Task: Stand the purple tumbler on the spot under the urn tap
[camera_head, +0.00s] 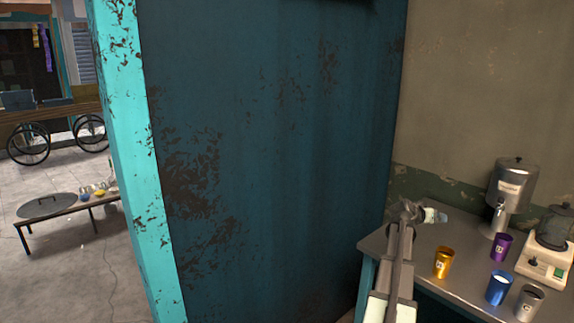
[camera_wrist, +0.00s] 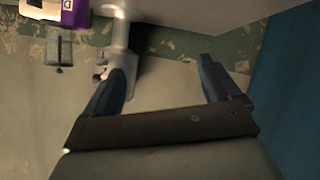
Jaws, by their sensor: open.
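The purple tumbler (camera_head: 501,247) stands upright on the metal counter (camera_head: 405,240), in front of the silver urn (camera_head: 514,188). The urn tap (camera_head: 500,212) is behind and above the tumbler in the picture. I cannot make out a marked spot under the tap. My gripper (camera_head: 434,215) is over the back left of the counter, left of the urn and apart from the tumbler. In the wrist view my gripper (camera_wrist: 165,75) is open with nothing between its fingers. A purple piece with a white label (camera_wrist: 68,10), probably the tumbler, is cut off at the top left.
A gold tumbler (camera_head: 443,262), a blue tumbler (camera_head: 498,288) and a grey tumbler (camera_head: 529,303) stand nearer the front. A blender (camera_head: 545,262) stands on the right. The blue wall (camera_head: 275,150) borders the counter on the left, and a plaster wall (camera_head: 470,90) is behind.

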